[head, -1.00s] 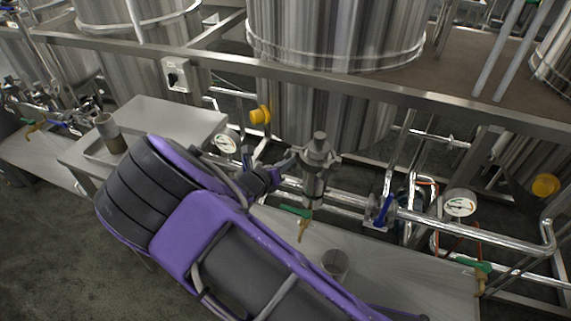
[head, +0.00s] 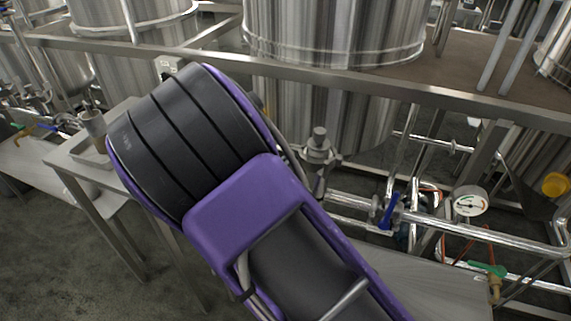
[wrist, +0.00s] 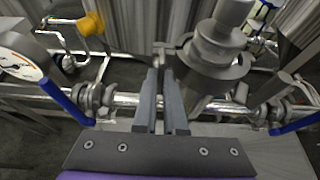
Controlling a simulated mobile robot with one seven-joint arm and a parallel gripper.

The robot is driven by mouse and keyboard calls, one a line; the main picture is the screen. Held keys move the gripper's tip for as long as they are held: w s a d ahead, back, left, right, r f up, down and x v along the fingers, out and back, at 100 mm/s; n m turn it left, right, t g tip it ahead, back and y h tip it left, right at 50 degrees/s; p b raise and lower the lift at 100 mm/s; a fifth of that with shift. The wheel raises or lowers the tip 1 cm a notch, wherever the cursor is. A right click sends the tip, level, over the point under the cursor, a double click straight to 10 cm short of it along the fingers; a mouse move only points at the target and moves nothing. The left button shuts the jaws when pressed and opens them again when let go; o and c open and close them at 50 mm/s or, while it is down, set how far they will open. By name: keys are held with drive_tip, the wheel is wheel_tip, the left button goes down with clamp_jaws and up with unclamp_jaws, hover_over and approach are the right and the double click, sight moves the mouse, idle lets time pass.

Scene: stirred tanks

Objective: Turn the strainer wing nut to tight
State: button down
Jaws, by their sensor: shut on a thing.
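The strainer (head: 318,146) is an upright steel body with a round cap on the pipe run, partly covered by my arm in the head view. In the wrist view the strainer (wrist: 214,52) stands large, just right of my fingers. My gripper (wrist: 162,68) reaches to its left side, its two grey fingers close together. They are shut on a small steel wing of the wing nut (wrist: 161,48), which shows at the fingertips. The rest of the nut is hard to make out. In the head view my gripper is hidden behind my purple and black arm.
Blue-handled valves flank the strainer, one on the left (wrist: 68,104) and one on the right (wrist: 296,122). A pressure gauge (wrist: 18,62) and a yellow fitting (wrist: 92,22) are at left. A steel frame rail (head: 300,78) runs above.

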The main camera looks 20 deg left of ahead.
drive_tip(key=c, duration=1)
unclamp_jaws()
drive_tip(key=p+v, duration=0.2)
drive_tip(key=v, duration=1.5)
drive_tip(key=shift+s+p, duration=0.2)
drive_tip(key=shift+p, duration=0.15)
